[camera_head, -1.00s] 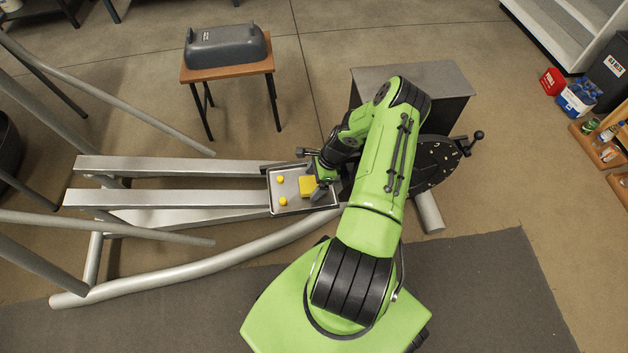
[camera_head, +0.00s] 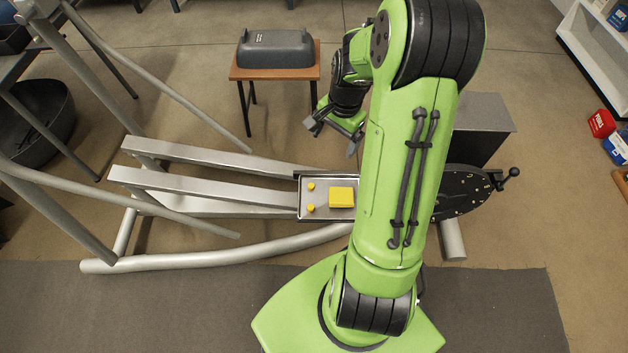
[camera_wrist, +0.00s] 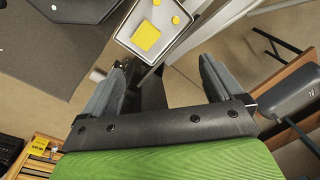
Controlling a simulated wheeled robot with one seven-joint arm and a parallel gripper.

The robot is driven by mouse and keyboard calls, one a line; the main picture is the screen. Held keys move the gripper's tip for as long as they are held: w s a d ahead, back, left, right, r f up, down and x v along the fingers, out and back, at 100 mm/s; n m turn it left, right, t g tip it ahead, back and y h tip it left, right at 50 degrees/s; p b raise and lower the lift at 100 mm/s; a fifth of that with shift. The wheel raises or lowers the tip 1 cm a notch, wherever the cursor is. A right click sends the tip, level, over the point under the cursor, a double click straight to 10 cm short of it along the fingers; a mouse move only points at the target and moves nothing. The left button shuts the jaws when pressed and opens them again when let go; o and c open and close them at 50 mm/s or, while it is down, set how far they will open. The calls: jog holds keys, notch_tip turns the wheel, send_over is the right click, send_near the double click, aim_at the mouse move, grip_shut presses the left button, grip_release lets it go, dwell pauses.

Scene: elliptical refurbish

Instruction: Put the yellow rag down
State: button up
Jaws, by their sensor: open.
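The yellow rag (camera_head: 341,197), a flat yellow block shape, lies in a shallow grey metal tray (camera_head: 322,217) on the machine's frame. Two small yellow round pieces (camera_head: 311,187) lie left of it in the same tray. My gripper (camera_head: 333,141) is open and empty, raised behind the tray and apart from it. In the wrist view the rag (camera_wrist: 146,36) shows beyond the open fingers (camera_wrist: 165,80), with nothing between them. My arm hides the tray's right end in the head view.
The elliptical machine's silver rails (camera_head: 210,178) run left from the tray. A black disc with a crank (camera_head: 465,190) stands to the right. A small wooden table (camera_head: 275,73) with a grey cover (camera_head: 274,48) on it stands at the back. A grey mat (camera_head: 500,300) covers the front floor.

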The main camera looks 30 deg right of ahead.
jog(key=s+a+r+n+t+h, duration=0.1)
jog(key=s+a+r+n, duration=0.25)
jog(key=a+r, duration=0.3)
jog(key=s+a+r+n+t+h, duration=0.1)
jog(key=s+a+r+n, duration=0.3)
jog(key=r, duration=0.3)
jog(key=s+a+r+n+t+y, duration=0.1)
jog(key=s+a+r+n+t, duration=0.1)
jog(key=s+a+n, duration=0.5)
jog(key=shift+s+a+r+t, duration=0.25)
jog(key=shift+s+r, duration=0.35)
jog(key=shift+s, duration=0.3)
jog(key=shift+r, duration=0.1)
